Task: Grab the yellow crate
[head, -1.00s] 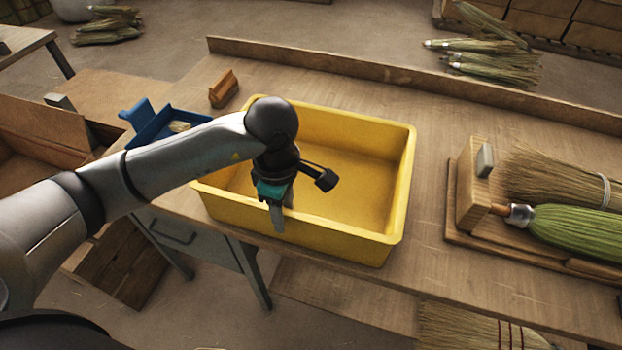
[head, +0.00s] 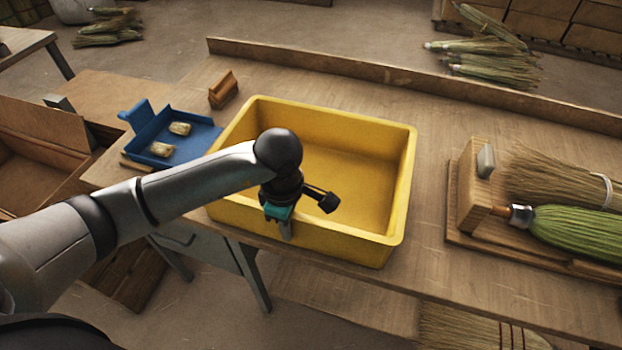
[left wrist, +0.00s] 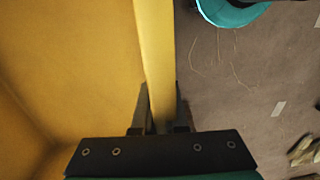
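The yellow crate (head: 398,190) is an open, empty-looking bin standing upright on the wooden bench. My left gripper (head: 285,230) points down at the crate's near wall, left of its middle. In the left wrist view my left gripper (left wrist: 161,100) has one finger on each side of the crate's rim (left wrist: 155,45). The fingers are close together and look shut on the rim, with little or no gap. The fingertips are partly hidden by the wall. My right gripper is not in view.
A blue tray (head: 190,145) with small pale pieces lies left of the crate. A small wooden block (head: 223,90) stands behind it. A wooden stand (head: 473,185) and a green broom head (head: 580,232) lie to the right. A raised ledge (head: 420,80) runs along the bench's back.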

